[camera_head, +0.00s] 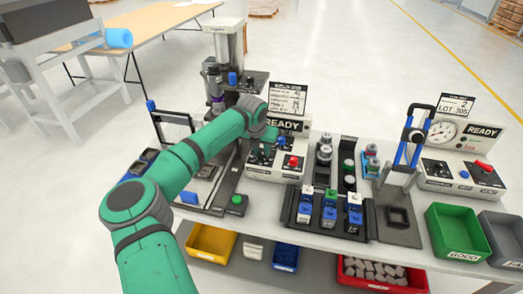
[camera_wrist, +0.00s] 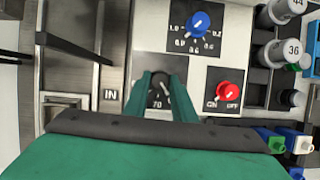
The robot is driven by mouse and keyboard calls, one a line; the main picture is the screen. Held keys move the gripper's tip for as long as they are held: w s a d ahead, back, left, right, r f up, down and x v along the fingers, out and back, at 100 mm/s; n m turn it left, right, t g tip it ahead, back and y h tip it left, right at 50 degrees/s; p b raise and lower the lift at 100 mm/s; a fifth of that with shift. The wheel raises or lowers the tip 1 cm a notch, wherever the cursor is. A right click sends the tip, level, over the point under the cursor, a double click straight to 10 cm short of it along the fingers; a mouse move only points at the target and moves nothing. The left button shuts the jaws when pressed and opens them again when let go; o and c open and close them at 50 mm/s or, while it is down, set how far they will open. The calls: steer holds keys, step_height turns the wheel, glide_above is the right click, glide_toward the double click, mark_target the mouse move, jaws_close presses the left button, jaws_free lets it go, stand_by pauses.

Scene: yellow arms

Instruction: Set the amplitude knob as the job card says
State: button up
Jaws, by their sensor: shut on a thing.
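My gripper (camera_wrist: 160,78) is shut on a dark knob (camera_wrist: 159,83) on the dark dial of the control panel (camera_head: 272,176). The fingers cover most of this knob; a "70" and a white mark show on its dial, but its setting is not readable. No label reading amplitude is legible. A blue knob (camera_wrist: 198,25) with a scale of about 0.2 to 1.0 is above it, and a red ON/OFF knob (camera_wrist: 229,90) is to its right. The job card (camera_head: 288,99) stands above the READY panel; its text is too small to read.
A press-like machine (camera_head: 229,45) stands behind left. Several vials (camera_wrist: 292,47) stand right of the panel, and a rack with blue, green and white blocks (camera_head: 330,212) is in front. A second READY panel (camera_head: 462,160) and a green bin (camera_head: 456,235) are at the right.

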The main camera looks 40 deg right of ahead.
steer(key=shift+w, duration=0.1)
steer(key=m+g, duration=0.1)
steer(key=m, duration=0.3)
steer(key=shift+w+h, duration=0.1)
steer(key=shift+h, duration=0.3)
steer(key=m+g, duration=0.1)
steer(key=m, duration=0.2)
steer(key=shift+w+m+g, duration=0.15)
steer(key=shift+m+g, duration=0.15)
steer(key=shift+g, duration=0.1)
steer(key=m+g, duration=0.1)
steer(key=m, duration=0.2)
steer(key=shift+m, duration=0.3)
steer(key=m+g, duration=0.1)
steer(key=m, duration=0.1)
steer(key=m+y, duration=0.1)
steer(key=m, duration=0.1)
steer(key=shift+w+g, duration=0.2)
steer(key=shift+g, duration=0.2)
steer(key=shift+m, duration=0.3)
steer(key=o, duration=1.1)
steer(key=shift+c, duration=0.2)
